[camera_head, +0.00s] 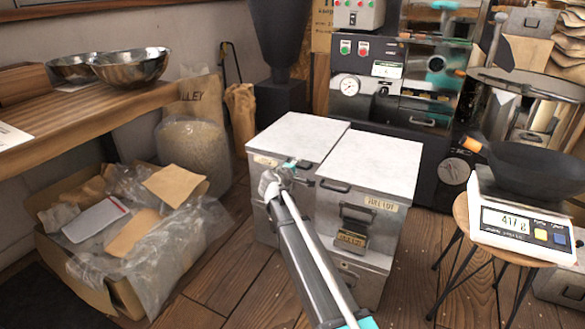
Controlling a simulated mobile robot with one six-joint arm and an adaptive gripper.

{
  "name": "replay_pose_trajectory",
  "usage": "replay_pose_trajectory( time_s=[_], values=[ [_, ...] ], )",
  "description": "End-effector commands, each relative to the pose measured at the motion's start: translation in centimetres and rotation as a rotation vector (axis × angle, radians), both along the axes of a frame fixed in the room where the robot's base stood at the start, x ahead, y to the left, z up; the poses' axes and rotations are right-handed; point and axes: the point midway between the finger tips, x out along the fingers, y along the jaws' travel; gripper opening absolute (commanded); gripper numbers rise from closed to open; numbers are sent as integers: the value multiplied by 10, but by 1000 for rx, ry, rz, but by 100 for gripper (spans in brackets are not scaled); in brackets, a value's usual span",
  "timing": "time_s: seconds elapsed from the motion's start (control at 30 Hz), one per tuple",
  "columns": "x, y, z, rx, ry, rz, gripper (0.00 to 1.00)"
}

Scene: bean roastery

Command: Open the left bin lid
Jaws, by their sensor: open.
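Two grey metal bins stand side by side on the floor in the middle of the view. The left bin lid (300,134) is pale, flat and shut. My gripper (290,167) is at the front edge of this lid, with my arm reaching up from the bottom of the view. The gripper is open, but its fingers are small and partly hidden by my wrist. I cannot tell whether they touch the lid or its handle. A label (265,160) shows on the left bin (259,190); my arm hides much of its front. The right bin lid (375,160) is also shut.
A cardboard box (95,285) with bags stands at left, below a wooden shelf (100,118) with metal bowls. Roasting machinery (395,90) stands close behind the bins. A stool (462,212) with a scale (520,221) and black pan (525,168) is at right. Floor (235,290) is clear in front.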

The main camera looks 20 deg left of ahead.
Motion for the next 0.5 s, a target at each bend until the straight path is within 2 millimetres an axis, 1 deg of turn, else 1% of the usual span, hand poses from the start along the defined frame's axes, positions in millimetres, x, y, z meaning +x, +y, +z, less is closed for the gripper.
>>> replay_pose_trajectory(
  time_s=[0.3,0.47,0.5],
  values=[
    [1,0,0,0,0,0,50],
    [1,0,0,0,0,0,20],
    [1,0,0,0,0,0,13]
  ],
)
